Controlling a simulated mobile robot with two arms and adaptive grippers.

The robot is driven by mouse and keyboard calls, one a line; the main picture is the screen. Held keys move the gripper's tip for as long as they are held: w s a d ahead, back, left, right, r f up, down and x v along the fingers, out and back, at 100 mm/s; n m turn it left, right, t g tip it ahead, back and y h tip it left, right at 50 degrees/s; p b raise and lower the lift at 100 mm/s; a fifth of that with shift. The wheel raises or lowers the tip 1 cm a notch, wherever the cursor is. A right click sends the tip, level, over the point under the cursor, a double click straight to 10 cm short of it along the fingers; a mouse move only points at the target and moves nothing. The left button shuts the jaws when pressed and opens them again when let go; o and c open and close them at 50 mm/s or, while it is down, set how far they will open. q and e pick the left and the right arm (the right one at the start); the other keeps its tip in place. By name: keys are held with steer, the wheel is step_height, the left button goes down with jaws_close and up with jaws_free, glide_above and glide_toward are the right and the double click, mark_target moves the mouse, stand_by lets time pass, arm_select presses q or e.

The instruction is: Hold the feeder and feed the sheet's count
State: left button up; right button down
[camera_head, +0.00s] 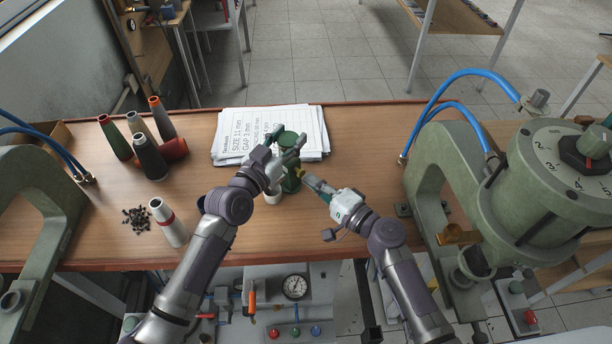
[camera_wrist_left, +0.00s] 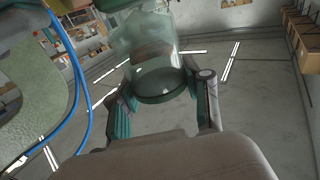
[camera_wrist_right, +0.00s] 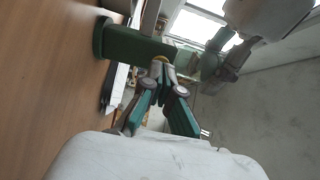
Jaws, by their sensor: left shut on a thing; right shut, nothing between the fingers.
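The left wrist view shows a see-through green jar (camera_wrist_left: 158,62) between the fingers. My right gripper (camera_head: 307,178) is shut and empty, its tips at a small yellow part on the feeder's side. In the right wrist view the tips touch or nearly touch this yellow part (camera_wrist_right: 160,59). The printed sheet (camera_head: 240,142) lies behind, reading "SIZE 11 mm" and "GAP 3 mm"; its other lines are partly hidden or unreadable.
A small white cup (camera_head: 272,197) stands just left of the feeder's base. Several cones (camera_head: 148,155), a pile of dark small parts (camera_head: 137,218) and a grey-white tube (camera_head: 168,222) are on the left. A large green press with a numbered dial (camera_head: 560,165) stands right.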

arm_select(q)
steer(key=shift+s+f, duration=0.1)
steer(key=shift+f, duration=0.05)
arm_select(e)
steer(key=v, duration=0.7)
steer(key=shift+s+d, duration=0.1)
arm_select(q)
steer(key=o, duration=1.4)
steer(key=v, duration=1.2)
